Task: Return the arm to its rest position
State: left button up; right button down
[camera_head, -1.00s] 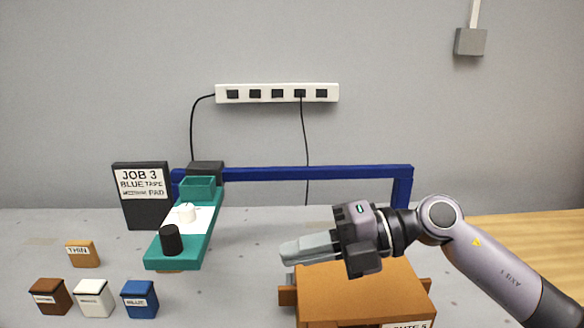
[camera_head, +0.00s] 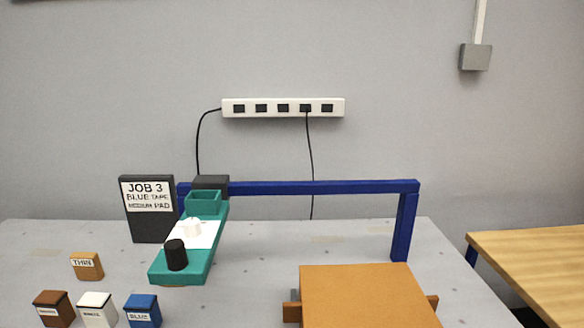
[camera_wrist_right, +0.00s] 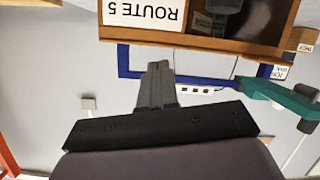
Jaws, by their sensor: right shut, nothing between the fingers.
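My right gripper (camera_wrist_right: 157,85) shows only in the right wrist view, its two grey fingers together and empty. That view is upside down. The fingers point toward an orange-brown box with a "ROUTE 5" label (camera_wrist_right: 145,14), and I cannot tell the gap between them. In the head view my right arm is out of the picture, and the brown box (camera_head: 365,290) stands at the front right of the table. My left gripper is in neither view.
A teal plotter carriage (camera_head: 190,265) hangs on a blue gantry (camera_head: 320,187). Small blocks, "THIN" (camera_head: 86,267), brown (camera_head: 52,310), white (camera_head: 97,312) and blue (camera_head: 142,311), stand at front left. A wooden table (camera_head: 535,262) stands right.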

jog(key=s+d+f+m+g, duration=0.15)
jog(key=s+f+g, duration=0.4)
jog(key=s, duration=0.55)
jog(key=s+d+f+g, duration=0.2)
jog(key=s+f+g, duration=0.4)
jog(key=s, duration=0.4)
jog(key=w+a+f+t+y+p, duration=0.1)
jog(key=w+a+f+t+y, duration=0.1)
jog(key=w+f+t, duration=0.4)
notch_tip(320, 180, down, 4)
jog(key=shift+a+r+t, duration=0.25)
jog(key=shift+a+t, duration=0.45)
jog(key=shift+t, duration=0.05)
